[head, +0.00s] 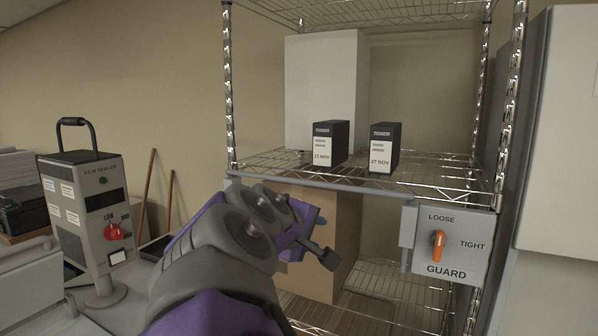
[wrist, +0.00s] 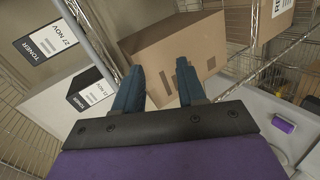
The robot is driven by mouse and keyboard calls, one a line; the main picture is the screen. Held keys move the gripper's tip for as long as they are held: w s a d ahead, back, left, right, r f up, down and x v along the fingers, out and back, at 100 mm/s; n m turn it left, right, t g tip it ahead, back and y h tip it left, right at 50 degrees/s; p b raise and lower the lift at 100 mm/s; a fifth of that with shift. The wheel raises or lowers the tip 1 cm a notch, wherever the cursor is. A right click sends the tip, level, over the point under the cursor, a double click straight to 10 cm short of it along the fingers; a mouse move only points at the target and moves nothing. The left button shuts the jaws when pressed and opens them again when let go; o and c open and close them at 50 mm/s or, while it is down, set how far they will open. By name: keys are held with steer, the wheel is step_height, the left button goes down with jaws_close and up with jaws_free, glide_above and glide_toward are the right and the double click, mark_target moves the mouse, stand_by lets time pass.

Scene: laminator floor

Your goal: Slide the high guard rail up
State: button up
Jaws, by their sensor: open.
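A grey guard rail (head: 370,188) runs along the front edge of the middle wire shelf, low against the shelf edge. In the wrist view a grey bar that looks like this rail (wrist: 92,42) crosses diagonally at upper left. A grey GUARD panel (head: 465,262) at its right end carries an orange knob (head: 437,246) between LOOSE and TIGHT labels; its exact setting is hard to tell. My gripper (head: 318,222) is below the rail, left of the panel. Its blue fingers (wrist: 160,68) are apart and empty, in front of a cardboard box (wrist: 175,50).
Two dark toner boxes (head: 331,144) (head: 384,148) and a tall white box (head: 325,90) stand on the middle shelf. The cardboard box (head: 345,225) sits below. A film sealer (head: 90,205) stands at left, and a pale cabinet (head: 560,130) is at right.

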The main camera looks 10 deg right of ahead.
steer(key=w+a+r+n+t+h+p, duration=0.1)
steer(key=w+a+r+t, duration=0.1)
steer(key=a+r, duration=0.35)
steer(key=n, duration=0.1)
glide_toward(303, 184)
steer(key=shift+t, duration=0.3)
steer(key=w+d, duration=0.1)
steer(key=w+d+f, duration=0.1)
steer(key=w+d, duration=0.1)
steer(key=shift+d+f, duration=0.2)
steer(key=shift+d, duration=0.05)
steer(key=x, duration=0.5)
steer(key=shift+w+a+f, duration=0.1)
steer(key=shift+w+a, duration=0.05)
steer(key=shift+w, duration=0.25)
steer(key=shift+w+h, duration=0.3)
steer(key=shift+w, duration=0.3)
steer(key=shift+w+d+f, duration=0.1)
steer(key=shift+w+d, duration=0.05)
steer(key=shift+d, duration=0.3)
steer(key=shift+w+d+f, duration=0.1)
steer(key=shift+w+d, duration=0.05)
steer(key=shift+d, duration=0.35)
steer(key=shift+a, duration=0.35)
steer(key=c, duration=0.5)
jaws_close()
steer(key=shift+d, duration=0.1)
